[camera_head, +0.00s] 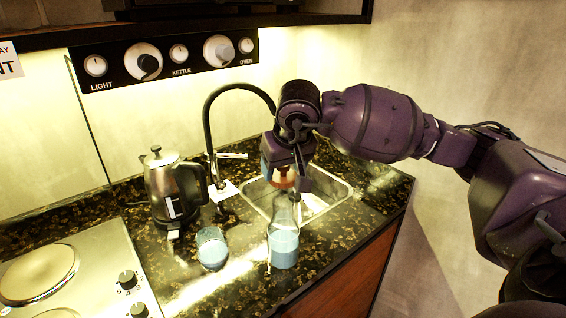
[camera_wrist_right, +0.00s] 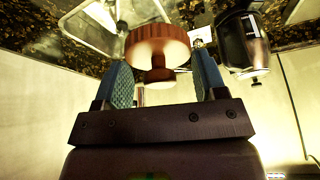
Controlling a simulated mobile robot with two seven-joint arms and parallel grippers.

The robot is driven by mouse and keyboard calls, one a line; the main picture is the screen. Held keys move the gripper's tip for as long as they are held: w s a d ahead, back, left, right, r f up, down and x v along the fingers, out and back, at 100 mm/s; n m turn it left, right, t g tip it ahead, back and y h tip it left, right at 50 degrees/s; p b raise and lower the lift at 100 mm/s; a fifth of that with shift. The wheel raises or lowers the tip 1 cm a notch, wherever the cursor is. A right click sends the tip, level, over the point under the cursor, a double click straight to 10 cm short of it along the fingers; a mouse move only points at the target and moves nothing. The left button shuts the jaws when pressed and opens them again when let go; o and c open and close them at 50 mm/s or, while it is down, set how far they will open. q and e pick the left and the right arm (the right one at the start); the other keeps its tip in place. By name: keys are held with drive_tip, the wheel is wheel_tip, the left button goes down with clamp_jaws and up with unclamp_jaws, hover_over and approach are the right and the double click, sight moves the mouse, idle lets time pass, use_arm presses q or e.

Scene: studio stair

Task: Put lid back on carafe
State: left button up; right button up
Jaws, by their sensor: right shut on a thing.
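A glass carafe (camera_head: 284,248) with pale blue liquid in its lower part stands upright on the dark speckled counter, in front of the sink. My left gripper is not in view.
A glass of blue liquid (camera_head: 211,248) stands left of the carafe. A kettle (camera_head: 172,190) is behind it, near the black tap (camera_head: 208,110). A sink (camera_head: 322,199) lies behind the carafe, and a hob (camera_head: 88,262) is at the left. The counter's front edge is close.

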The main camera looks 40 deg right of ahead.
drive_tip(key=shift+f+b, duration=0.4)
drive_tip(key=shift+f, duration=1.05)
drive_tip(key=shift+f+b, duration=0.85)
drive_tip(key=shift+f, duration=0.2)
drive_tip(key=shift+b, duration=0.45)
drive_tip(key=shift+b, duration=0.3)
